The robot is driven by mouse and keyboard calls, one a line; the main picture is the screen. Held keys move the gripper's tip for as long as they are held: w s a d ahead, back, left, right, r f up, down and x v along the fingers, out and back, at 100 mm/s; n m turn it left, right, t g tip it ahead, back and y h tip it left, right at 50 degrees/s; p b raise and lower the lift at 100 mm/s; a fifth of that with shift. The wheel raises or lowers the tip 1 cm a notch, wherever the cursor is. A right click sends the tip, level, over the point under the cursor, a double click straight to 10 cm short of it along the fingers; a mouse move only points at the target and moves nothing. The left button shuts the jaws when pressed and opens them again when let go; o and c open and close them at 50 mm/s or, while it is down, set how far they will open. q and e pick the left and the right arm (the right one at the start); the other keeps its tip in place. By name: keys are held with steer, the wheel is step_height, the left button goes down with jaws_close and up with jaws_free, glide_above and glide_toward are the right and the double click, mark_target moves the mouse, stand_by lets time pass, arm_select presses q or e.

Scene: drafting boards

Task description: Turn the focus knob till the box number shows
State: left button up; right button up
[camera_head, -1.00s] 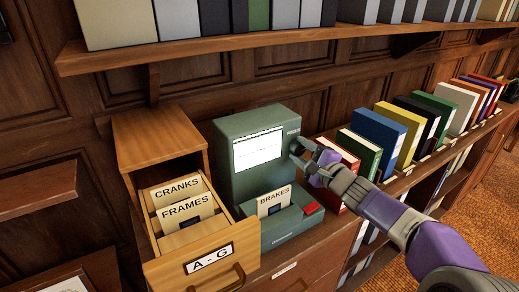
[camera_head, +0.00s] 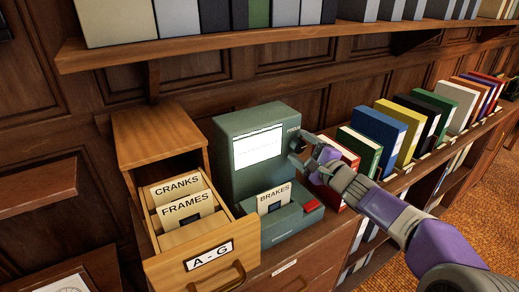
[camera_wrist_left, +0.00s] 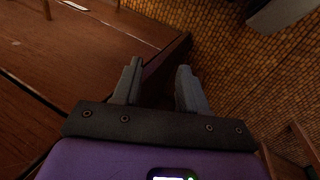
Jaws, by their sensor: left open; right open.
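The green viewer (camera_head: 230,127) stands on the cabinet top, with a white lit screen (camera_head: 258,150) whose text is too faint to read. A label, probably for the focus knob, shows at the upper right of its front; the knob itself is hidden or too small to tell. A card marked BRAKES (camera_head: 273,199) stands in the viewer's base, beside a red button (camera_head: 311,206). My right gripper (camera_head: 302,152) is open at the viewer's right front edge; I cannot tell whether it touches. My left gripper (camera_wrist_left: 158,85) is open and empty in the left wrist view, above the floor and a wooden edge.
An open wooden drawer marked A - G (camera_head: 208,257) holds cards CRANKS (camera_head: 178,187) and FRAMES (camera_head: 187,209) left of the viewer. A row of books (camera_head: 376,133) stands to the right. A shelf (camera_head: 200,50) with binders runs above.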

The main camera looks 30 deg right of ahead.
stand_by(0.3)
steer(key=s, duration=0.9)
steer(key=shift+d, duration=0.35)
